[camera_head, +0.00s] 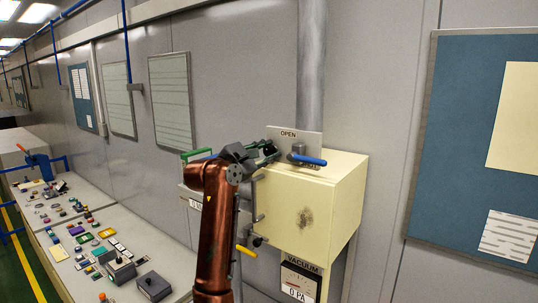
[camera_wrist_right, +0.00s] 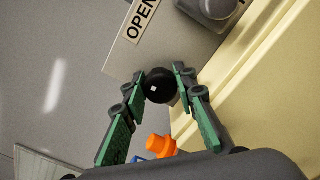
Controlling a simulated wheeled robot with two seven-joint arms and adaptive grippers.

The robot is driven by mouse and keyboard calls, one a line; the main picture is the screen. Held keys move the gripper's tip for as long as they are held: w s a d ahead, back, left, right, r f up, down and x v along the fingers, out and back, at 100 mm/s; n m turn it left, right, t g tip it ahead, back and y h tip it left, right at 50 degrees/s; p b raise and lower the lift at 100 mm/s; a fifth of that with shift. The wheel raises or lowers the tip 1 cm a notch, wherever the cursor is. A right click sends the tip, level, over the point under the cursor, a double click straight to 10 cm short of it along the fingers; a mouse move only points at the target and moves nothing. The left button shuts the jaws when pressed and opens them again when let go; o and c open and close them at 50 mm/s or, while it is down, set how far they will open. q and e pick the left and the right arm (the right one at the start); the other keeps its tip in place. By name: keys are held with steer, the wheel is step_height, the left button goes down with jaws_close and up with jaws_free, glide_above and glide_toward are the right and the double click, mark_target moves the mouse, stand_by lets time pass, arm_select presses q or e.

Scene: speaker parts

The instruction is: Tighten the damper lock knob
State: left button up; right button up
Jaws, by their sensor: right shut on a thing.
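The damper lock knob (camera_wrist_right: 160,87) is a round black knob with a small white mark, beside the grey plate marked OPEN (camera_wrist_right: 128,45). My right gripper (camera_wrist_right: 160,76) has its green-and-black fingers on either side of the knob, shut on it. In the head view my right gripper (camera_head: 266,149) reaches the left end of the OPEN plate (camera_head: 288,134) and mostly hides the knob. The damper's blue lever (camera_head: 310,160) points right from a grey hub (camera_head: 297,150) on the plate. My left gripper is not in view.
A cream box (camera_head: 325,205) stands under the grey vertical pipe (camera_head: 312,60). Below it a vacuum gauge (camera_head: 299,280) shows 0 PA. An orange part (camera_wrist_right: 160,145) lies below the knob in the wrist view. A bench (camera_head: 105,240) with many small parts runs along the left wall.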

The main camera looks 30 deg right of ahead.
steer(key=shift+f+m, duration=0.2)
steer(key=shift+m, duration=0.8)
steer(key=o, duration=1.2)
steer(key=shift+a+r, duration=0.1)
steer(key=shift+r, duration=0.05)
steer(key=shift+c, duration=0.2)
steer(key=v, duration=1.2)
